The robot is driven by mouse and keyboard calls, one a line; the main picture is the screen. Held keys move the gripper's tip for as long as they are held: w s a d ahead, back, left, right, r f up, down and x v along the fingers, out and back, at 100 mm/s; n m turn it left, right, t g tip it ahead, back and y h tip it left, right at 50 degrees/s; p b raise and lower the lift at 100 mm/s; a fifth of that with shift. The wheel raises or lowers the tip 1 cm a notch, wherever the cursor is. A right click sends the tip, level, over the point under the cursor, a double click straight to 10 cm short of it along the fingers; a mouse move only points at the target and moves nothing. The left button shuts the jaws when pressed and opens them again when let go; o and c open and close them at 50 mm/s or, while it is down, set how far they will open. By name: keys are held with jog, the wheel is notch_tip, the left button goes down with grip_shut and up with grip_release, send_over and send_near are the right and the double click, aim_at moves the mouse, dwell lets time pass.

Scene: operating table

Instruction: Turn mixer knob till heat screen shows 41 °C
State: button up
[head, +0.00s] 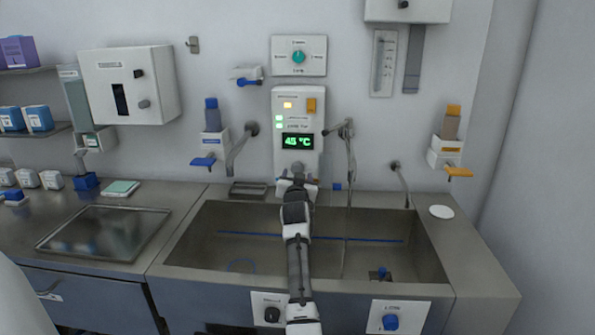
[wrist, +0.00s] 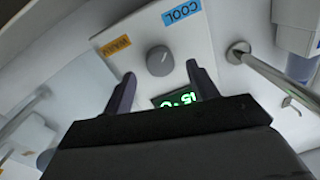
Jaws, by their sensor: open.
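The heat screen (head: 298,141) on the white mixer panel (head: 313,98) reads 45 °C in green. In the wrist view the screen (wrist: 176,98) appears rotated and is partly hidden by my gripper. The grey round mixer knob (wrist: 159,60) has a pale pointer mark. An orange label (wrist: 117,46) is at its left and a blue COOL label (wrist: 181,11) at its upper right. My gripper (wrist: 160,70) is open, with one finger to each side of the knob in the picture. I cannot tell whether they touch it. In the head view my gripper (head: 297,182) is at the panel's lower end.
A steel sink (head: 190,240) lies below the panel. A tap (head: 348,150) stands right of my gripper, and a bent lever or pipe (head: 240,150) stands left. A dial box (head: 299,42) is above. A tray (head: 105,232) lies on the left counter.

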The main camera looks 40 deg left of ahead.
aim_at(297, 169)
jog(key=shift+x, duration=1.4)
jog(key=c, duration=1)
jog(key=shift+n, duration=0.4)
jog(key=n, duration=0.4)
jog(key=shift+n+h+b, duration=0.3)
jog(key=shift+b, duration=0.05)
jog(key=n, duration=0.5)
jog(key=shift+r+n+p, duration=0.1)
jog(key=shift+n+p, duration=0.2)
jog(key=shift+n, duration=0.1)
